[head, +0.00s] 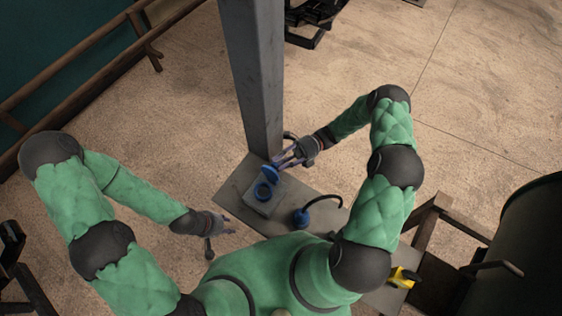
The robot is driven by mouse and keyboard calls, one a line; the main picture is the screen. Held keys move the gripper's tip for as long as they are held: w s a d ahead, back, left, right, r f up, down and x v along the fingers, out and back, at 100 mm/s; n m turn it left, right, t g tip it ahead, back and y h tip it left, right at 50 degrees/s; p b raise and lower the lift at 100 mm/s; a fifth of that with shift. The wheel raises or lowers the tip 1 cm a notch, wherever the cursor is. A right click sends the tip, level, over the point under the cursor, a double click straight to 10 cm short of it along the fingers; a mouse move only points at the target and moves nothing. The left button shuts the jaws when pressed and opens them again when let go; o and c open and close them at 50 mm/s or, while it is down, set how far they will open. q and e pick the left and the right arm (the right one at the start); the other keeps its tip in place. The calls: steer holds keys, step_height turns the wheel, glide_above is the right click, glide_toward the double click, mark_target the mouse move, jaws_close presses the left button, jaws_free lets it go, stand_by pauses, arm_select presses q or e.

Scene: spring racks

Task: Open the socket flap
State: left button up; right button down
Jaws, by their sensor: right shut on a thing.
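The socket (257,205) is a grey box with a blue ring, on a grey plate at the foot of the metal post. Its round blue flap (270,174) is tilted up at the far side of the ring, leaving the ring's opening in view. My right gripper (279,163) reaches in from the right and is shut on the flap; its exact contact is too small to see. My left gripper (231,225) is to the left, apart from the plate's edge, with its fingers spread and empty.
A blue plug (301,217) with a curved black cable stands on the plate, right of the socket. A grey post (256,80) rises behind the socket. A yellow and black object (403,278) lies at lower right. Wooden rails (85,55) run along the upper left.

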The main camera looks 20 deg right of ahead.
steer(key=shift+w+r, duration=0.15)
steer(key=c, duration=1.1)
jaws_free()
steer(key=shift+o, duration=0.4)
steer(key=shift+d, duration=0.15)
steer(key=v, duration=1.1)
steer(key=shift+w+d, duration=0.2)
steer(key=shift+d, duration=0.05)
